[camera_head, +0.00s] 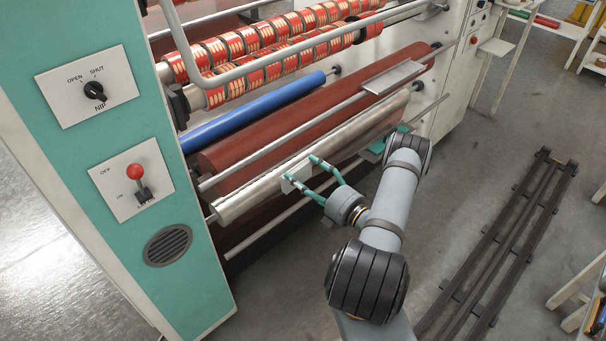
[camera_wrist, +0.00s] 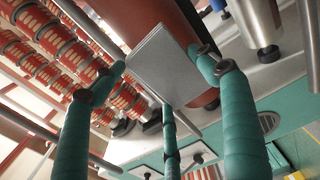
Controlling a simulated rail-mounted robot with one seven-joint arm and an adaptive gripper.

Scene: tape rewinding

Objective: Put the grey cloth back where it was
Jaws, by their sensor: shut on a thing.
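The grey cloth (camera_head: 296,174) is a small, pale, flat folded rectangle in front of the long silver roller (camera_head: 241,203). My gripper (camera_head: 301,169) has teal fingers and is shut on the cloth. In the wrist view the cloth (camera_wrist: 163,66) lies between the fingertips of my gripper (camera_wrist: 160,68), with the third finger below it. The cloth overlaps the silver roller in the head view; I cannot tell whether it touches it.
A dark red roller (camera_head: 225,157) and a blue roller (camera_head: 240,115) lie behind the silver one. A metal plate (camera_head: 393,76) sits across the rollers at the right. A thin bar (camera_head: 270,229) runs in front. The teal control panel (camera_head: 150,215) stands left.

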